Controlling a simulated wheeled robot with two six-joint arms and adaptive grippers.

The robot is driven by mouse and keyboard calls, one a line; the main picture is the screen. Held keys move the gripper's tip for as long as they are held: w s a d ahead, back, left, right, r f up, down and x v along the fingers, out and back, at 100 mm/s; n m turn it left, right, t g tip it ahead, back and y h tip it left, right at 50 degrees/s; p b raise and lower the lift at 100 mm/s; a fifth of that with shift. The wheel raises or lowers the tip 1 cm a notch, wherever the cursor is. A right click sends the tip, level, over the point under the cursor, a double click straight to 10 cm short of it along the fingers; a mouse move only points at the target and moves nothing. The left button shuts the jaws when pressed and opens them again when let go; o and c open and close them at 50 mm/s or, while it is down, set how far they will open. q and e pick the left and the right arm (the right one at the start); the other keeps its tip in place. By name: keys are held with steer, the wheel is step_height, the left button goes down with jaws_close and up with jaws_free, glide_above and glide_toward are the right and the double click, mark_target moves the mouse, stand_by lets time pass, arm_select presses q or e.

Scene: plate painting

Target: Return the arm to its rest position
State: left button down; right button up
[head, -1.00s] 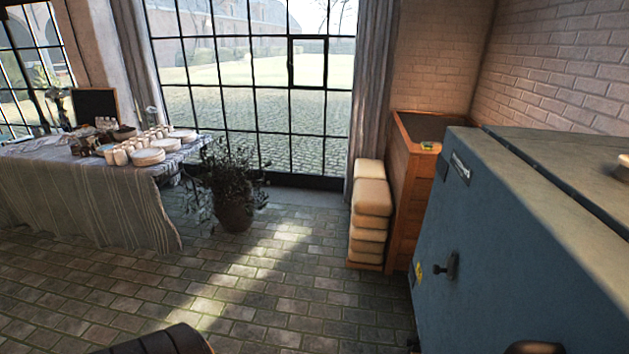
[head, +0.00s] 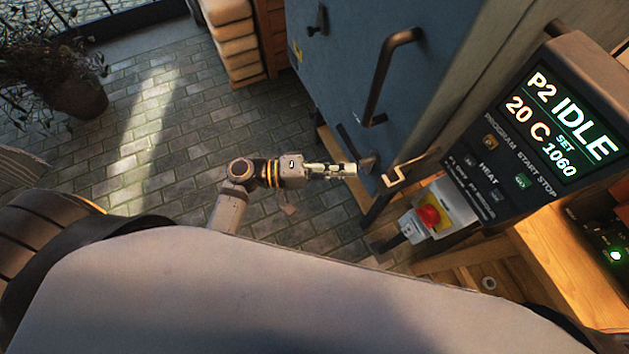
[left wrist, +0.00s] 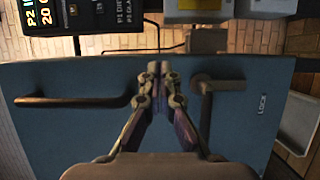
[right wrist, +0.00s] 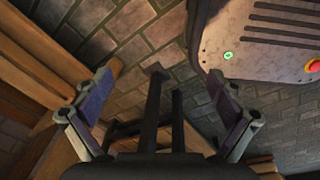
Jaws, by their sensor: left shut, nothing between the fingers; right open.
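My left arm reaches across the head view, and its left gripper (head: 345,169) points at the lower part of the blue kiln door (head: 345,65). In the left wrist view the left gripper (left wrist: 159,70) has its fingertips together with nothing between them. Behind them is the blue door (left wrist: 70,140), with a bar handle (left wrist: 72,101) to the left and a lever (left wrist: 205,105) just to the right, marked LOCK. I cannot tell whether the gripper touches the door. My right gripper (right wrist: 160,80) is open and empty in the right wrist view; it is hidden in the head view.
A control panel (head: 545,120) reading IDLE and 20 C stands at the right, with a red-and-yellow switch (head: 430,216) below it. A wooden bench (head: 560,280) is at the lower right. The brick floor (head: 180,150) left of the arm is open. A plant (head: 75,85) stands upper left.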

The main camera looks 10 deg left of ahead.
arm_select(q)
steer(key=s+a, duration=0.3)
steer(key=a, duration=0.1)
steer(key=s+a+f+n+y, duration=0.1)
steer(key=a+f+y, duration=0.3)
steer(key=f, duration=0.7)
steer(key=a+f+n+y, duration=0.1)
steer(key=a+f+y, duration=0.25)
steer(key=f, duration=0.85)
steer(key=s+a+f+n+y, duration=0.1)
steer(key=a+f+y, duration=0.35)
steer(key=f, duration=0.65)
steer(key=s+a+f+m+g+y, duration=0.2)
steer(key=s+a+f, duration=0.3)
steer(key=s+f, duration=0.4)
steer(key=s+a+f+m+g+y, duration=0.1)
steer(key=s+a+f+m+y, duration=0.3)
steer(key=s+f, duration=0.4)
steer(key=s+a+b, duration=0.1)
steer(key=s, duration=0.2)
steer(key=shift+s+a+f+m+g, duration=0.2)
steer(key=shift+s+f+m+g, duration=0.1)
steer(key=shift+f+g, duration=0.1)
arm_select(e)
steer(key=shift+w+d+f, duration=0.7)
steer(key=shift+w+d, duration=0.05)
steer(key=shift+d, duration=0.05)
